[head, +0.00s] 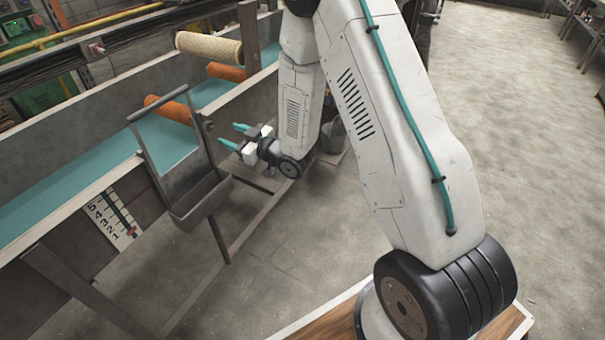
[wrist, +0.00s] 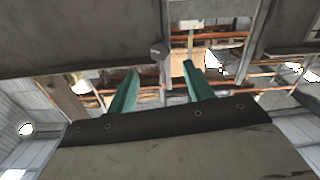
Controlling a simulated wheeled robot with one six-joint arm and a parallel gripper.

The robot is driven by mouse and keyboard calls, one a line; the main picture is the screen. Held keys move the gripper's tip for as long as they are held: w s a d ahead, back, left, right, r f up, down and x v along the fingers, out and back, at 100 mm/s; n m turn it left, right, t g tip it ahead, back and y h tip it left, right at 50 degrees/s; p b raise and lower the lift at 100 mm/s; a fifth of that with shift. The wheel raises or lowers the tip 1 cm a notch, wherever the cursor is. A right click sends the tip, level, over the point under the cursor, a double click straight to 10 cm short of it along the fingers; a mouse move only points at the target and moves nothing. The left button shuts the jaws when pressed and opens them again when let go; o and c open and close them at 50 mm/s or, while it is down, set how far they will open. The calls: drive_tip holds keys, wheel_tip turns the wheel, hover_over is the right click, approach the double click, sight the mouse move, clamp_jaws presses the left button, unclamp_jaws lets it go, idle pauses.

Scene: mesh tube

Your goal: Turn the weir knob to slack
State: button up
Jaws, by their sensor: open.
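A small round grey knob (wrist: 159,50) shows in the wrist view, on the edge of a grey panel. It lies beyond my fingertips, roughly in line with the gap between them. In the head view a small dark knob (head: 209,125) sits on the trough's side wall, just right of the upright metal weir frame (head: 165,150); its markings are too small to read. My gripper (head: 234,136) has teal fingers, is open and empty, and points left toward the trough wall, apart from the knob. The fingers also show in the wrist view (wrist: 158,82).
The long trough (head: 60,215) holds teal liquid. A numbered scale (head: 115,216) with a red mark hangs on its side. Orange rollers (head: 226,72) and a cream roller (head: 208,47) lie above it. A metal box (head: 197,200) juts below the frame.

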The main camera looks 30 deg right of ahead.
sight(211, 127)
drive_tip(key=w+a+n, duration=0.1)
drive_tip(key=w, duration=0.1)
drive_tip(key=w+a+n, duration=0.1)
drive_tip(key=w, duration=0.1)
drive_tip(key=w+a+n, duration=0.1)
drive_tip(key=w+a, duration=0.1)
drive_tip(key=shift+w, duration=0.4)
drive_tip(key=m, duration=0.3)
drive_tip(key=shift+d+m, duration=0.1)
drive_tip(key=shift+m, duration=0.2)
drive_tip(key=shift+s+d+f+m, duration=0.15)
drive_tip(key=shift+s+m, duration=0.1)
drive_tip(key=shift+m, duration=0.25)
drive_tip(key=v, duration=0.7)
drive_tip(key=s+d+f+m+g+h, duration=0.2)
drive_tip(key=s+d+f+g+h, duration=0.45)
drive_tip(key=f, duration=0.35)
drive_tip(key=s+d+r+g+h, duration=0.1)
drive_tip(key=s+d+r+g, duration=0.1)
drive_tip(key=s, duration=0.4)
drive_tip(key=s+d+r+m+g+h, duration=0.1)
drive_tip(key=s+d+r+g+h, duration=0.1)
drive_tip(key=s+g, duration=0.4)
drive_tip(key=shift+s+d+r+m, duration=0.3)
drive_tip(key=shift+s+d+r, duration=0.15)
drive_tip(key=shift+r, duration=0.45)
drive_tip(key=shift+h, duration=0.25)
